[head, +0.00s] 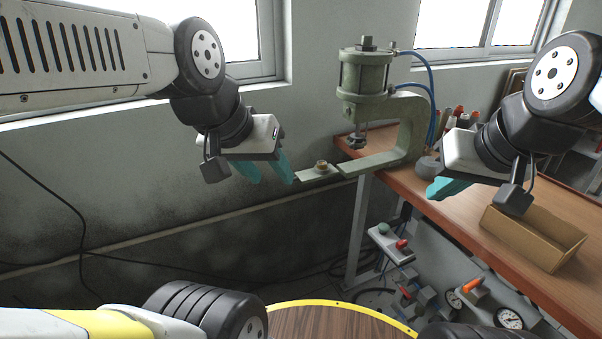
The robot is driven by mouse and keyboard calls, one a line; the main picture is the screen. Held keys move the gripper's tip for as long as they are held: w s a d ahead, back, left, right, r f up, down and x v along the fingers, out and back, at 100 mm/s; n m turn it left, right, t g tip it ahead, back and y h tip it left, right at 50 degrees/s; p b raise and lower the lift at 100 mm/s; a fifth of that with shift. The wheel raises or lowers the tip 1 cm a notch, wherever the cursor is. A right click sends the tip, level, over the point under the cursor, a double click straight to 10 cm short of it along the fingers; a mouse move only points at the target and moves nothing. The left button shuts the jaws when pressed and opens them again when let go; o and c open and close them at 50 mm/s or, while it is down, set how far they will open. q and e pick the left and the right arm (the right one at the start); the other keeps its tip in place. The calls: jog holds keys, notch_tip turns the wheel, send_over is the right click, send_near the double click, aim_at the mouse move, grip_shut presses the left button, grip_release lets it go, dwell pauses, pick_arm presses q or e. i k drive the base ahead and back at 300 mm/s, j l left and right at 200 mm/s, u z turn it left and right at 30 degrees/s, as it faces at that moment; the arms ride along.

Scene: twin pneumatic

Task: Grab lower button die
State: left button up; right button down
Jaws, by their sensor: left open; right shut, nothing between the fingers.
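The green pneumatic press (408,125) stands at the left end of the workbench. A small brass-coloured piece (321,165), which looks like the lower button die, sits on the flat plate (313,174) that sticks out left of the press base. The press ram (356,139) is above and to the right of it. My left gripper (266,172) is open and empty, with teal fingers, just left of the plate and apart from the die. My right gripper (447,188) is shut and empty, over the front edge of the bench, right of the press.
An open tan box (534,238) sits on the brown workbench (465,218). Red-handled tools stand behind my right gripper. A round wooden top (330,323) is at the bottom.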

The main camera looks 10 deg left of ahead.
aim_at(321, 164)
jog(key=i+j, duration=0.1)
jog(key=j, duration=0.25)
jog(key=i+j, duration=0.15)
jog(key=j, duration=0.2)
jog(key=i+j, duration=0.1)
jog(key=j, duration=0.25)
jog(key=i+j, duration=0.1)
jog(key=j, duration=0.2)
jog(key=z, duration=0.05)
